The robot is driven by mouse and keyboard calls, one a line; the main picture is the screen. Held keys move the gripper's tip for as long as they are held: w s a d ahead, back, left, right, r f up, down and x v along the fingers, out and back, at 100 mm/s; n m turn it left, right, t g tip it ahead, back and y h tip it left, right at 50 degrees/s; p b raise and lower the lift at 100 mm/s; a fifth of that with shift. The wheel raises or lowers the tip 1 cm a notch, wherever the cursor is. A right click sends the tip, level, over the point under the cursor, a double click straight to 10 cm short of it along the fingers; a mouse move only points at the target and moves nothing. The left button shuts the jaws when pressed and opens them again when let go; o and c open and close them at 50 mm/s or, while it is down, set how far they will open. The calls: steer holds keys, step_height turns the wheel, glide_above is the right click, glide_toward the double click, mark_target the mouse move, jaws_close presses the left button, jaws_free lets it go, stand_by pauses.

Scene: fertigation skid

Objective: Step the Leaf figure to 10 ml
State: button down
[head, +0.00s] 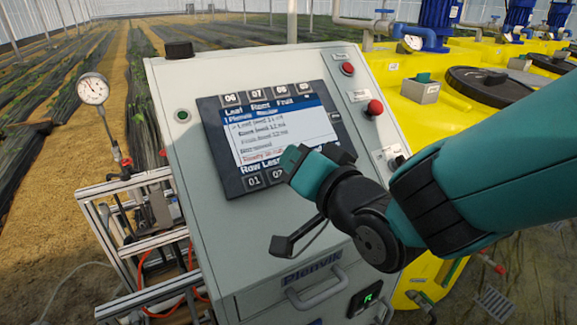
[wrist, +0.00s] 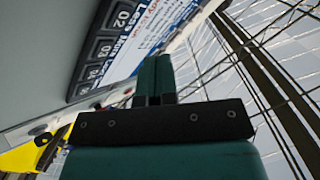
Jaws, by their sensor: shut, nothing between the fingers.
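The control panel screen (head: 275,135) is set in the sloped face of a grey cabinet. It shows a blue header with Leaf, Root and Fruit, and a list whose top line starts with Leaf; its figures are too blurred to read surely. Dark numbered keys run along the screen's top and bottom edges. My gripper (head: 293,160) is shut and empty, in front of the screen's lower right part, hiding some bottom keys. In the wrist view my shut fingers (wrist: 154,75) point toward the screen (wrist: 150,35), whose keys 02 and 03 show at left. I cannot tell whether the fingertips touch it.
A red button (head: 374,107) and another red knob (head: 347,69) sit right of the screen, with a green lamp (head: 182,115) at left. A handle (head: 318,290) juts out below. A pressure gauge (head: 93,89) stands left; yellow tanks (head: 450,110) stand right.

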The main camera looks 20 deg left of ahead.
mark_target(278, 174)
steer(key=shift+s+d+r, duration=0.5)
steer(key=shift+d+r, duration=0.05)
steer(key=shift+r, duration=0.25)
stand_by(2.9)
steer(key=s+d+r+p, duration=0.1)
steer(key=p, duration=0.1)
steer(key=d+r+p, duration=0.1)
steer(key=p, duration=0.2)
steer(key=shift+s+r, duration=0.35)
steer(key=shift+r, duration=0.05)
steer(key=shift+f, duration=0.1)
steer(key=w+a+f+b, duration=0.2)
steer(key=f, duration=0.1)
steer(key=w+a+f+b, duration=0.1)
steer(key=f, duration=0.1)
steer(key=shift+w+a+f, duration=0.1)
steer(key=shift+a+f, duration=0.15)
steer(key=shift+a, duration=0.1)
steer(key=shift+w+a+f+b, duration=0.35)
steer(key=shift+a+f+b, duration=0.05)
steer(key=shift+f, duration=0.05)
stand_by(1.4)
